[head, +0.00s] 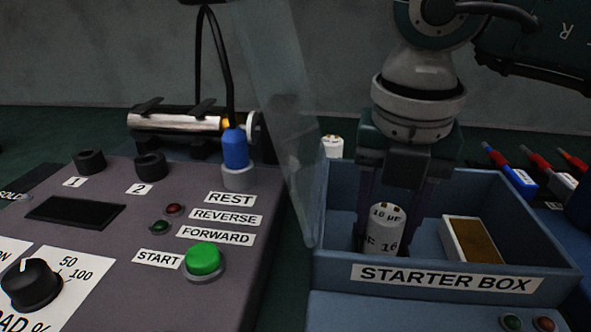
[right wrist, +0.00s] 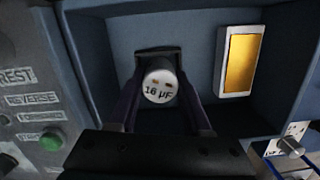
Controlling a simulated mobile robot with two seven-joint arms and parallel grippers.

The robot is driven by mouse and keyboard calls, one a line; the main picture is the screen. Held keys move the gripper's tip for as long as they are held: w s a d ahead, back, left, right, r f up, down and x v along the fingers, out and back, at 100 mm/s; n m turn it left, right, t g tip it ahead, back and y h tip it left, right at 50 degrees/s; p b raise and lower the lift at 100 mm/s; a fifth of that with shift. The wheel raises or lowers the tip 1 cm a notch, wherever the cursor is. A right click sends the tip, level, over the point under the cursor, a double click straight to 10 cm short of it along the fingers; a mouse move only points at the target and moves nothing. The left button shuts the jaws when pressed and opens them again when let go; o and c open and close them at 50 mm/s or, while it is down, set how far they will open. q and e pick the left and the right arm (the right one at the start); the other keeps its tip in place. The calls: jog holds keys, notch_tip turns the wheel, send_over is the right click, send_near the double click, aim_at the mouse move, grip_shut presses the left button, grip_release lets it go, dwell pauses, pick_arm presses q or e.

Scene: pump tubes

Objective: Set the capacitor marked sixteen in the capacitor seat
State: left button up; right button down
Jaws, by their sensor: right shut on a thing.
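The capacitor marked 16 (head: 386,230) is a white cylinder standing upright in the left part of the starter box (head: 340,277). Its top reads 16 µF in the right wrist view (right wrist: 160,85). My right gripper (head: 388,225) reaches down into the box from above and is shut on this capacitor, with one finger on each side. A dark seat (right wrist: 172,54) shows around and behind the capacitor's lower end. The fingers and the capacitor hide most of it, so I cannot tell whether the capacitor is fully down in it. My left gripper is not in view.
A white block with a brown-gold face (head: 473,242) sits in the box's right part. A clear raised lid (head: 277,110) stands at the box's left edge. Another white cylinder (head: 332,147) stands behind the box. The control panel (head: 110,215) is at left; red and blue probes (head: 512,172) lie at right.

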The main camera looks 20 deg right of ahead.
aim_at(387, 221)
jog(key=shift+f, duration=0.15)
jog(key=shift+c, duration=1.8)
grip_release()
jog(key=shift+r, duration=0.45)
notch_tip(387, 221, up, 12)
jog(key=s+a+p, duration=0.1)
jog(key=shift+f+p, duration=0.25)
jog(key=shift+p, duration=0.15)
